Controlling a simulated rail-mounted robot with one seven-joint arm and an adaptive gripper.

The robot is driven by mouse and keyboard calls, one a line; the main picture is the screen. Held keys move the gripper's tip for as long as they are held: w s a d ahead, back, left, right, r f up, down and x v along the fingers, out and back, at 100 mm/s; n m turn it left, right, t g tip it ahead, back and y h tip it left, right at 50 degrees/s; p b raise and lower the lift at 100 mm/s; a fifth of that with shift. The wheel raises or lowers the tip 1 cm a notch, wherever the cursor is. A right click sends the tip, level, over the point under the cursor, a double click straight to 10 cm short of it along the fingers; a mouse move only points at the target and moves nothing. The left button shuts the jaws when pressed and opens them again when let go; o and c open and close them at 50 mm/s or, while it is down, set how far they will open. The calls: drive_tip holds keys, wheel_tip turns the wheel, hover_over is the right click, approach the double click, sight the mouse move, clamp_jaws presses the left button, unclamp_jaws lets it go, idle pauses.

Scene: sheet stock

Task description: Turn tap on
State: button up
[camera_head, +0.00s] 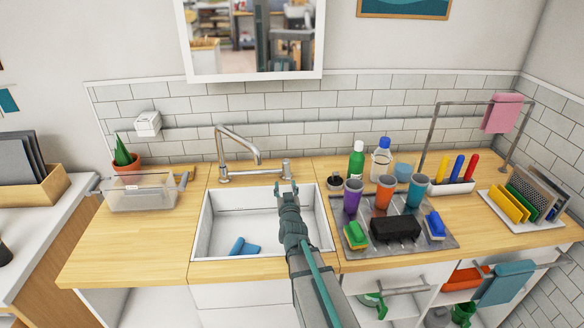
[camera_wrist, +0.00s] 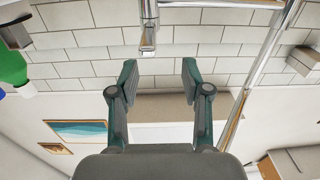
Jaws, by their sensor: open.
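The chrome tap (camera_head: 238,142) stands at the back edge of the white sink (camera_head: 205,225), its spout arching at the left. Its upright handle (camera_head: 286,167) is at the right end of the tap's base. My gripper (camera_head: 287,187) is open and empty above the sink's back edge, close in front of the handle. In the wrist view, which is upside down, the gripper's two fingers (camera_wrist: 159,76) are spread apart. The handle (camera_wrist: 148,36) shows just beyond the fingertips, between them and nearer the left one. The spout (camera_wrist: 262,58) is to the right.
A blue cloth (camera_head: 243,246) lies in the sink. A clear box (camera_head: 140,195) and a cactus (camera_head: 124,155) are on the left counter. Cups (camera_head: 384,190), sponges and bottles (camera_head: 357,160) crowd the right counter. A tiled wall (camera_head: 300,124) is behind the tap.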

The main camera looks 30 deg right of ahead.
sight(287, 165)
drive_tip(key=shift+s+d+m+h, duration=0.2)
drive_tip(key=shift+d+m+h, duration=0.1)
drive_tip(key=shift+d, duration=0.5)
drive_tip(key=p+x, duration=0.3)
drive_tip(key=x, duration=0.7)
drive_tip(key=shift+w+f+p, duration=0.1)
drive_tip(key=shift+w+p, duration=0.2)
drive_tip(key=shift+p, duration=0.05)
drive_tip(key=shift+c, duration=0.3)
clamp_jaws()
